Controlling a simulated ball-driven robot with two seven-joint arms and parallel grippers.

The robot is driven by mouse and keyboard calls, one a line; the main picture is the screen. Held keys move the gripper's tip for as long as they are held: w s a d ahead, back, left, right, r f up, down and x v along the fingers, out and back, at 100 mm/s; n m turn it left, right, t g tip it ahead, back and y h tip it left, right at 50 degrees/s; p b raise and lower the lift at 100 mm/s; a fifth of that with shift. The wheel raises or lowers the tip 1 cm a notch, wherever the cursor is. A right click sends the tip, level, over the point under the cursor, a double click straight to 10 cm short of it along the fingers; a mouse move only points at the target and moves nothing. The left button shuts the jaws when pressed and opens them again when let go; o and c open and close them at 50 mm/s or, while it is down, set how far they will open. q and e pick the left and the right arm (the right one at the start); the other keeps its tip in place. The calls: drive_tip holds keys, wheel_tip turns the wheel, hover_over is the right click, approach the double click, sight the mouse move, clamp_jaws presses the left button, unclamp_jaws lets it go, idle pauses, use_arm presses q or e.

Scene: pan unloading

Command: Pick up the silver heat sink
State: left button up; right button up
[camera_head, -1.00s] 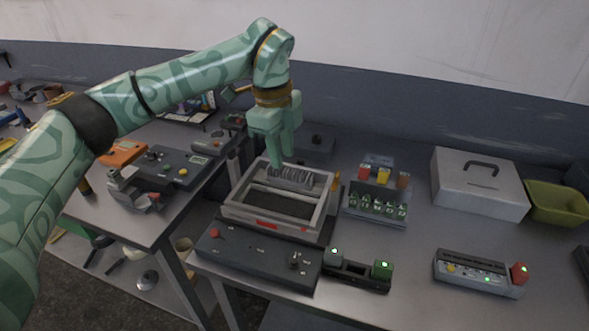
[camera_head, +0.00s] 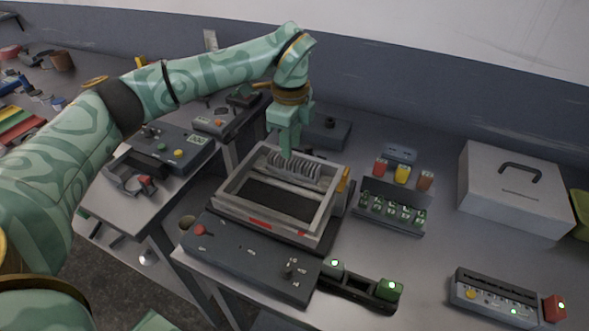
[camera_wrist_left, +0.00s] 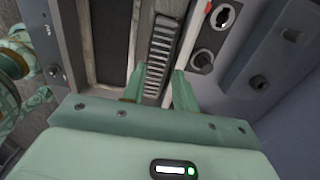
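The silver heat sink (camera_head: 296,168), a row of upright fins, sits at the far side inside a grey rectangular frame (camera_head: 235,200). My left gripper (camera_head: 287,152) points down at the heat sink's back edge, left of its middle. In the left wrist view the heat sink (camera_wrist_left: 163,45) runs away from the gripper (camera_wrist_left: 158,72). The two fingers stand apart on either side of its near end. I cannot tell whether they touch it. My right gripper is not in view.
The frame sits on a dark console (camera_head: 240,258) with a red button. A rack of small green parts (camera_head: 392,212) and a grey lidded box (camera_head: 515,190) stand to the right. A side bench with a control unit (camera_head: 165,145) is at left.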

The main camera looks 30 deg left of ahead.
sight(293, 161)
use_arm(q)
drive_tip(key=shift+s+d+f, duration=0.1)
drive_tip(key=shift+f, duration=0.45)
drive_tip(key=f, duration=0.1)
drive_tip(key=f+b, duration=0.1)
drive_tip(key=f, duration=0.2)
drive_tip(key=shift+d+f+b, duration=0.25)
drive_tip(key=shift+f+b, duration=0.05)
drive_tip(key=shift+f, duration=0.05)
drive_tip(key=shift+r, duration=0.1)
clamp_jaws()
